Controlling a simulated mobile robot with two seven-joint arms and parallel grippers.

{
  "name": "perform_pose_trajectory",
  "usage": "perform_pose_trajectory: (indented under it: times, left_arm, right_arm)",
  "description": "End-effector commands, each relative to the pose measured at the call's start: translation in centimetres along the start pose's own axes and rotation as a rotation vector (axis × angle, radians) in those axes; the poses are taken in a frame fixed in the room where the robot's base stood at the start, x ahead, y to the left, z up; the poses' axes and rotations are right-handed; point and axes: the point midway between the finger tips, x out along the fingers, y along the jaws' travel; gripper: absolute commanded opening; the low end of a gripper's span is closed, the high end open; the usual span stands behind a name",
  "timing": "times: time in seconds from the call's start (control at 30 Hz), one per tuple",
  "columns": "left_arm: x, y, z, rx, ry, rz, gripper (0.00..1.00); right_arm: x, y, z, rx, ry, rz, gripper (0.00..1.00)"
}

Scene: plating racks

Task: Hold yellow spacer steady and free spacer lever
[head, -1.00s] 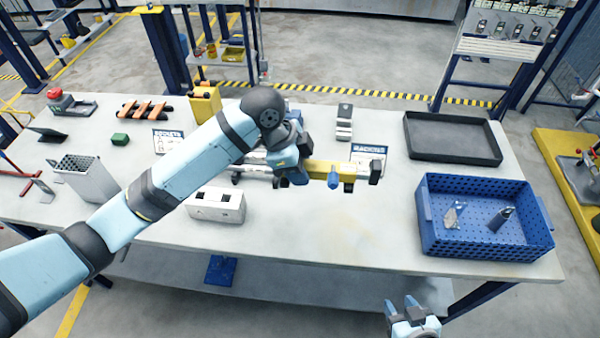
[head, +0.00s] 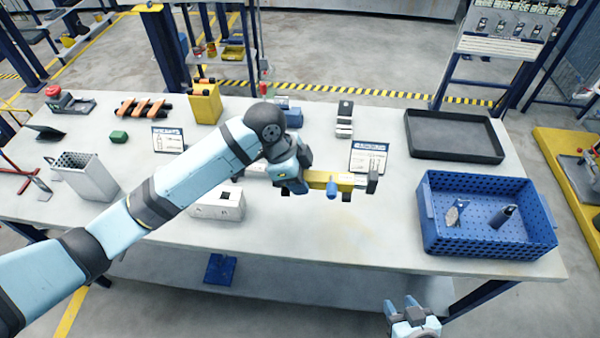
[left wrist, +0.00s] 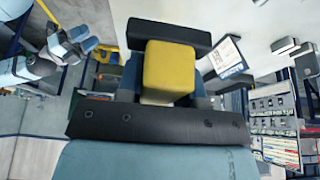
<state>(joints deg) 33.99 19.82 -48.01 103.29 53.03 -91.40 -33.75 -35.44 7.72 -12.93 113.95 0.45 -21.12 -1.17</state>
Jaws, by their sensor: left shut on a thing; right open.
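The yellow spacer (head: 345,182) is a yellow bar with dark end pieces and a blue lever (head: 331,190) sticking down from its side. My left gripper (head: 306,183) is shut on the spacer's left part and holds it over the middle of the table. In the left wrist view the yellow spacer (left wrist: 169,68) shows end-on between the jaws. My right gripper (head: 402,308) is open and empty, low in front of the table's front edge, well apart from the spacer. It also shows at the upper left of the left wrist view (left wrist: 88,36).
A blue perforated crate (head: 480,250) with small metal parts stands at the right. A black tray (head: 453,154) lies behind it. A white block (head: 217,208) with slots and a grey perforated bin (head: 90,180) stand left. The front middle of the table (head: 330,240) is clear.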

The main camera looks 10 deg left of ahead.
Motion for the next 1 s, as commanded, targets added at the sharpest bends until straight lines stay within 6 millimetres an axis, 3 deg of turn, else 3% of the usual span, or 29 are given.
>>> perform_pose_trajectory:
  times: [1.0]
  left_arm:
    - [5.7, 0.0, 2.3, 0.001, 0.001, 0.000, 0.00]
  right_arm:
    - [1.0, 0.1, 1.5, 0.000, -0.001, 0.000, 0.43]
